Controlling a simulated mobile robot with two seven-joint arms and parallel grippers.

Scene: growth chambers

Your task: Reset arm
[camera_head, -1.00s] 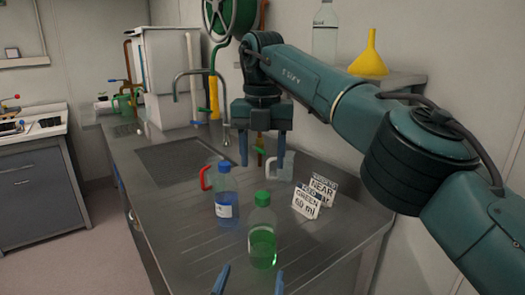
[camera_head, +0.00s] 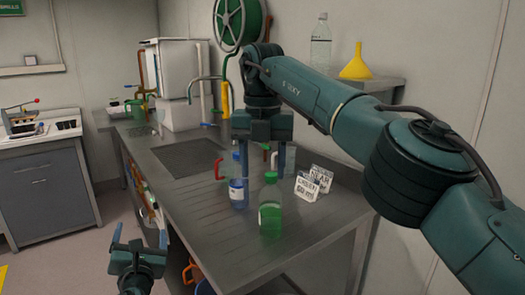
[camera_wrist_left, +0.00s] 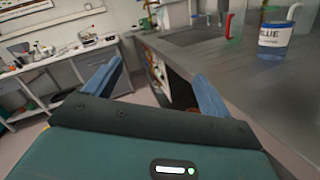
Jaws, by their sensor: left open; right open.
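My left gripper (camera_head: 140,236) is open and empty, pointing up beside the left edge of the steel counter in the head view. In the left wrist view its blue fingers (camera_wrist_left: 155,85) are spread with nothing between them. My right gripper (camera_head: 263,177) is open and points down over the counter, behind the bottles. A bottle of blue liquid (camera_head: 238,195) and a green-capped bottle of green liquid (camera_head: 270,217) stand upright on the counter. The blue bottle also shows in the left wrist view (camera_wrist_left: 275,40). I cannot tell whether the right fingers touch anything.
The steel counter (camera_head: 200,215) has a sink (camera_head: 190,158) further back. Label cards (camera_head: 308,188) stand right of the bottles. A shelf holds a clear bottle (camera_head: 321,45) and a yellow funnel (camera_head: 357,65). Open floor lies left of the counter, before a grey cabinet (camera_head: 50,190).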

